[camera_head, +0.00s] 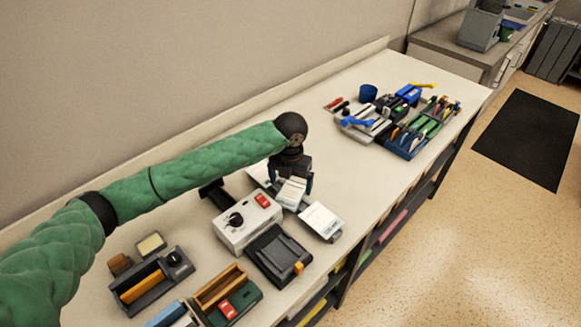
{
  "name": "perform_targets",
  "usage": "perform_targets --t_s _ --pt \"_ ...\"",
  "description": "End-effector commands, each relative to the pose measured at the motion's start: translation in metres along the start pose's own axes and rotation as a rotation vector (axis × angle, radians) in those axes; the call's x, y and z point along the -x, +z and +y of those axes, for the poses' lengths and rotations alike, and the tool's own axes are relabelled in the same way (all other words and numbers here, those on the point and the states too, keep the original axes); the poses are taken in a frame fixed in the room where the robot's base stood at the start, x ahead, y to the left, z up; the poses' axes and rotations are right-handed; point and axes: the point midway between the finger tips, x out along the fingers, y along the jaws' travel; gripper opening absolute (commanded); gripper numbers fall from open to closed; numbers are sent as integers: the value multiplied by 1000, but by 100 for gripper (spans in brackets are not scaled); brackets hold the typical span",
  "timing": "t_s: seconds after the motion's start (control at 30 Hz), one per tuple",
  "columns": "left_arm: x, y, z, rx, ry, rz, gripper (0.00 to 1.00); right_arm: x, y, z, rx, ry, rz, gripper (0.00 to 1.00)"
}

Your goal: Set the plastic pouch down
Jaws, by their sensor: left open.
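My left gripper (290,185) points down over the worktop, with one finger on each side of a white packet (292,194) with printed lines, probably the plastic pouch. The gripper is open. The packet lies low between the fingers, in or on a dark holder; whether a finger touches it I cannot tell. A similar white packet (321,219) lies just to the right and nearer, on a dark holder. Another pale piece (259,174) shows partly behind the gripper. My right gripper is not in view.
A white box with a black knob (246,223) and a dark flat device (278,254) stand close in front. Several small trays and tools fill the near end. A blue tool tray (407,150) and a blue cup (368,93) stand farther back. The worktop (358,180) between is clear.

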Motion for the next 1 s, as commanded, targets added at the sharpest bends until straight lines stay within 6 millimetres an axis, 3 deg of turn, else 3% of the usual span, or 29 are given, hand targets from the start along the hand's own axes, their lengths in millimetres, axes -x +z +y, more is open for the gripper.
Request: perform_targets --t_s 0.23,0.5,0.7,1.0 --pt "43 1 0 -1 1 -5 93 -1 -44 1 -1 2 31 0" --pt "78 1 0 -1 0 -3 93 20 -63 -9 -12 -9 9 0" --pt "89 0 0 0 0 -1 93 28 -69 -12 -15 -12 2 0" --pt "91 0 0 0 0 -1 93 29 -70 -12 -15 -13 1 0"
